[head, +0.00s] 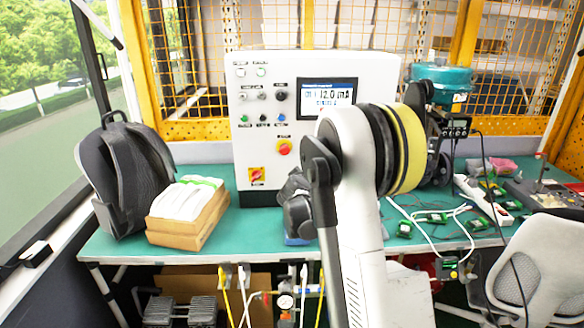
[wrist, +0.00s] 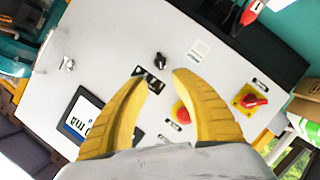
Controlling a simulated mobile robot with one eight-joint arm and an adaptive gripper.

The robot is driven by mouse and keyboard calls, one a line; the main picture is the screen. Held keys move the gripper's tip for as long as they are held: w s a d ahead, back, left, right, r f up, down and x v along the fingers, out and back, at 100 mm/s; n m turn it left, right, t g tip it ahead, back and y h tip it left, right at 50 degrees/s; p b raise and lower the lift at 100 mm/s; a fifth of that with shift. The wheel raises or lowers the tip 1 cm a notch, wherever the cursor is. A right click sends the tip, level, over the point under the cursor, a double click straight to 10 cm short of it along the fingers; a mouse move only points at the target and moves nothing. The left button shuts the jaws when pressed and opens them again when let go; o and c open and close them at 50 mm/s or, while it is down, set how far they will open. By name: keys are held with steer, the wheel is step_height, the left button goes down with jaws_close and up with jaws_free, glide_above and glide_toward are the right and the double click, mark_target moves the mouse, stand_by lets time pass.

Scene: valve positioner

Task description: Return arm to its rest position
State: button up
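My arm (head: 362,225) rises in the foreground of the head view and reaches toward the white control panel (head: 262,150). In the wrist view my gripper (wrist: 162,78) has two yellow fingers, spread apart with nothing between the tips. The panel face (wrist: 112,50) fills most of that view. A small black knob (wrist: 160,59) shows just beyond the fingertips; contact cannot be told. A red button (wrist: 181,112) is partly covered by the right finger. The panel's display (head: 328,97) appears to read 12.0 mA. The fingers cannot be made out in the head view.
The green bench (head: 125,243) holds a black backpack (head: 128,175) and an open cardboard box (head: 187,220) left of the panel. Boards, cables and a teal-topped device (head: 440,75) lie right. A grey chair (head: 540,265) stands front right. A yellow mesh fence (head: 205,60) stands behind.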

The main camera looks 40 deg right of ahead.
steer(key=s+a+r+y, duration=0.25)
steer(key=s+a, duration=0.25)
steer(key=a, duration=0.4)
steer(key=s+a+r+y, duration=0.2)
steer(key=s+a+r, duration=0.2)
steer(key=s+a, duration=0.3)
steer(key=s+a+f+g+y, duration=0.1)
steer(key=s+a+f+y, duration=0.1)
steer(key=s+a, duration=0.8)
steer(key=s+a+f+g+y, duration=0.2)
steer(key=s+a+f+y, duration=0.1)
steer(key=s+a, duration=0.8)
steer(key=shift+a+f+y, duration=0.35)
steer(key=shift+a+y, duration=0.35)
steer(key=shift+y, duration=0.05)
